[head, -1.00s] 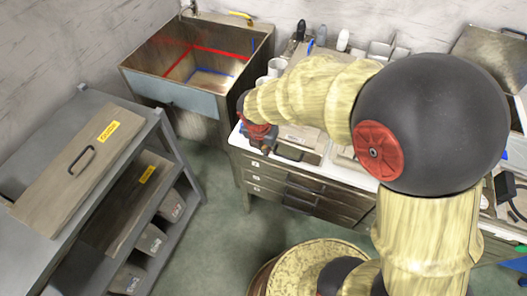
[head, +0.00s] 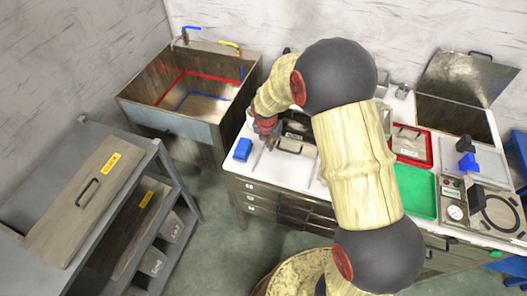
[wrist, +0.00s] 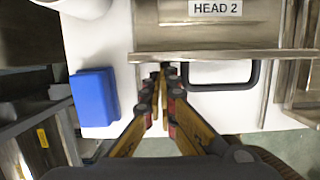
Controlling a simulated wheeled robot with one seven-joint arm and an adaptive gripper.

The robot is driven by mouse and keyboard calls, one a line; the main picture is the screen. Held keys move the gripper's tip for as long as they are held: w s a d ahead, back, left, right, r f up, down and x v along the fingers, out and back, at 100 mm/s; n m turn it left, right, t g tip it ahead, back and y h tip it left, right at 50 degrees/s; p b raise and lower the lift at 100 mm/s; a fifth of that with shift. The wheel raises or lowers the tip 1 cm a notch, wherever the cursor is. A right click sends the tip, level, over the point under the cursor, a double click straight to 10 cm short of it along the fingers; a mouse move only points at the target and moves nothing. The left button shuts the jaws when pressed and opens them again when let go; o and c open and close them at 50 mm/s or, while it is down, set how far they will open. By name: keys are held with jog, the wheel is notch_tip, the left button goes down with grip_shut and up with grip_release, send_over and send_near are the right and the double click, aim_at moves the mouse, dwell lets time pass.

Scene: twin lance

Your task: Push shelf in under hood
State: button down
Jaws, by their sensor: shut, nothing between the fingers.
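A metal unit labelled HEAD 2 (wrist: 215,12) stands on the white counter. A flat metal bar (wrist: 225,56) runs along its front, with a dark loop handle (wrist: 222,82) in front of it. I cannot tell for sure which piece is the shelf and which the hood. In the head view the handle (head: 290,149) shows just right of my gripper. My gripper (wrist: 160,70) is shut and empty. Its tips are close to the bar, just left of the handle; whether they touch it I cannot tell. My arm hides part of the unit in the head view.
A blue block (head: 243,149) lies on the counter left of my gripper. A deep metal sink (head: 165,122) and a grey drawer rack (head: 175,165) stand left.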

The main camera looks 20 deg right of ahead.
jog(key=w+d+p, duration=0.1)
jog(key=w+d, duration=0.1)
jog(key=w+d+p, duration=0.1)
jog(key=w+p, duration=0.1)
jog(key=w, duration=0.1)
jog(key=w+d+p, duration=0.1)
jog(key=w+d, duration=0.1)
jog(key=w, duration=0.1)
jog(key=shift+d, duration=0.35)
jog(key=shift+a, duration=0.1)
